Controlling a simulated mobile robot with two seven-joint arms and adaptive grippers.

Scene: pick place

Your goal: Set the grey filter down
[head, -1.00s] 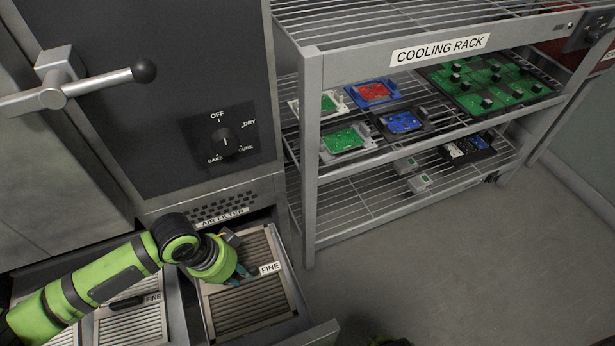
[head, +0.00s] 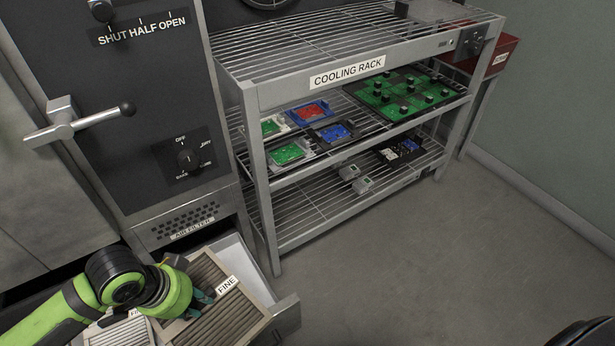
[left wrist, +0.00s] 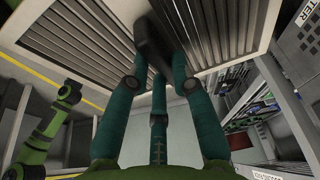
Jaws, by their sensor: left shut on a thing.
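The grey filter (head: 232,316) has a slatted face, a pale frame and a FINE label. It is tilted above the open drawer (head: 257,272) and overlaps its left side. My left gripper (head: 205,298) is shut on the filter's dark handle. In the left wrist view, the gripper's teal fingers (left wrist: 155,70) close around that handle, and the slatted filter (left wrist: 85,48) fills the top. The filter's lower edge is cut off in the head view. My right gripper is not seen.
Another filter (head: 125,333) lies at the lower left, partly behind my arm. The oven front with its AIR FILTER vent (head: 185,222) stands behind. The cooling rack (head: 262,215), holding several boards, stands to the right. Floor (head: 400,270) in front of it is clear.

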